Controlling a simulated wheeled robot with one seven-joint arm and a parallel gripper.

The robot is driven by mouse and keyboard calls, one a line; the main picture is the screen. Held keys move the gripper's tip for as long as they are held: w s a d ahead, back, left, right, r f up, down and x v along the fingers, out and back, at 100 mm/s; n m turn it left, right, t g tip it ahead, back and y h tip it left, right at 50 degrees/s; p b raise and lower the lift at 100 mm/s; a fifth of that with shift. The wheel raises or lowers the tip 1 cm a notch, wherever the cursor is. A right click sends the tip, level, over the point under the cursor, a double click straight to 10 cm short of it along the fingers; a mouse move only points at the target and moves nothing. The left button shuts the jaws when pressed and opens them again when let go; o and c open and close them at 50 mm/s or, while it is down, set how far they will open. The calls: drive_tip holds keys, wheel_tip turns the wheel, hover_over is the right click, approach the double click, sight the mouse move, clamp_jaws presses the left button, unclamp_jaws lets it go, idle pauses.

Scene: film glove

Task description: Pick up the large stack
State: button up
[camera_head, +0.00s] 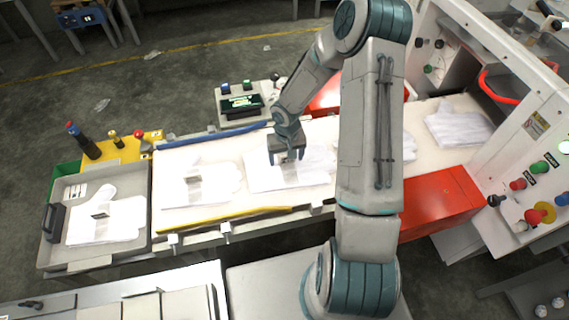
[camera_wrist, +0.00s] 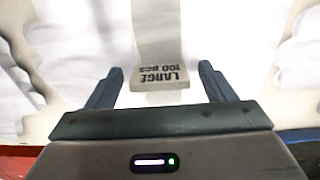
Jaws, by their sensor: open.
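The large stack (camera_head: 262,178) is a pile of white film gloves with a paper band around it, lying on the white conveyor. In the wrist view its band (camera_wrist: 160,76) reads "LARGE 100 pcs", upside down. My gripper (camera_head: 290,158) is over the stack, pointing down. In the wrist view my gripper (camera_wrist: 155,82) is open, with one finger on each side of the band's labelled end. I cannot tell whether the fingers touch the gloves. My arm hides part of the stack's right side in the head view.
Another banded glove stack (camera_head: 220,182) lies to the left on the conveyor. A further stack (camera_head: 122,222) sits in a grey tray (camera_head: 52,250). Loose gloves (camera_head: 460,128) lie at the right by the machine. A yellow rail (camera_head: 225,218) runs along the front edge.

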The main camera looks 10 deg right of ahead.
drive_tip(key=c, duration=1.1)
drive_tip(key=shift+r, duration=0.1)
